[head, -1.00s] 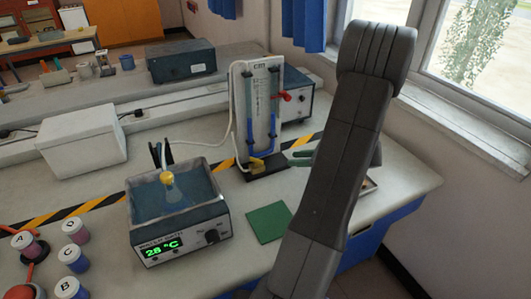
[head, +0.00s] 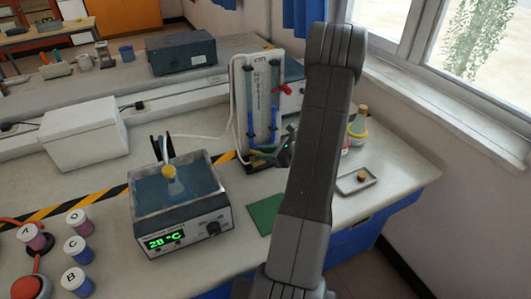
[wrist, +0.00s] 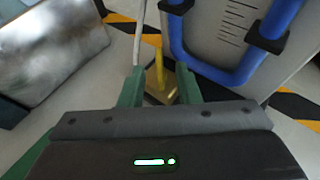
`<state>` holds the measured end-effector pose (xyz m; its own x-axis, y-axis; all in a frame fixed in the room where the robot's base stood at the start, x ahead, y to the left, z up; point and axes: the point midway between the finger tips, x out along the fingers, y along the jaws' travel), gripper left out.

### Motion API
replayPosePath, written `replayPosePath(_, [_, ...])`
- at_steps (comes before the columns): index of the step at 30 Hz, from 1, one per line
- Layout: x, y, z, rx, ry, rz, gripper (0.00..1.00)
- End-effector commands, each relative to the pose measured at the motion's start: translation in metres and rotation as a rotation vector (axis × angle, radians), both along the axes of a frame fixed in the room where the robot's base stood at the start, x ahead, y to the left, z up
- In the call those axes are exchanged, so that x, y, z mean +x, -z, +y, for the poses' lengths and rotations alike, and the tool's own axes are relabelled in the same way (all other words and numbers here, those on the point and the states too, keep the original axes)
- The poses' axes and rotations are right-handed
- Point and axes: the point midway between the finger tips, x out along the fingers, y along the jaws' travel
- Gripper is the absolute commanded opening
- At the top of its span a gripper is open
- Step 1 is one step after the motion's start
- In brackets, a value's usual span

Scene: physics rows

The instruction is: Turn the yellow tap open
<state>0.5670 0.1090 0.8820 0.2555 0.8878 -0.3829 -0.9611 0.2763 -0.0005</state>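The yellow tap (wrist: 159,68) stands upright on a brass-coloured block at the foot of the white tube panel (wrist: 228,35), which also shows in the head view (head: 268,88). My gripper (wrist: 160,74) is open. Its two green fingers lie on either side of the tap in the wrist view, with gaps visible between them and the tap. I cannot tell whether either finger touches it. In the head view my gripper (head: 286,150) is at the panel's lower right and my arm hides part of it.
A water bath (head: 180,205) reading 28 °C stands left of the panel. A green mat (head: 266,212) lies in front. A small tray (head: 352,181) and glassware (head: 356,130) are to the right of my arm. Blue tubes (wrist: 182,40) run close beside the tap.

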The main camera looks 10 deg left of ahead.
Motion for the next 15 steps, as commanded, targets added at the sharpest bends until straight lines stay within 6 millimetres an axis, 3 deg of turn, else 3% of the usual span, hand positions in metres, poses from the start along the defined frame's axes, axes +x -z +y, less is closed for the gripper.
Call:
replayPosePath(2, [0.0,0.0,-0.0001,0.0,0.0,0.0,0.28])
replayPosePath(6, [-0.0001,-0.0001,-0.0001,0.0,0.0,0.0,0.01])
replayPosePath(15, [0.0026,0.0,-0.0001,0.002,-0.053,-0.003,0.0])
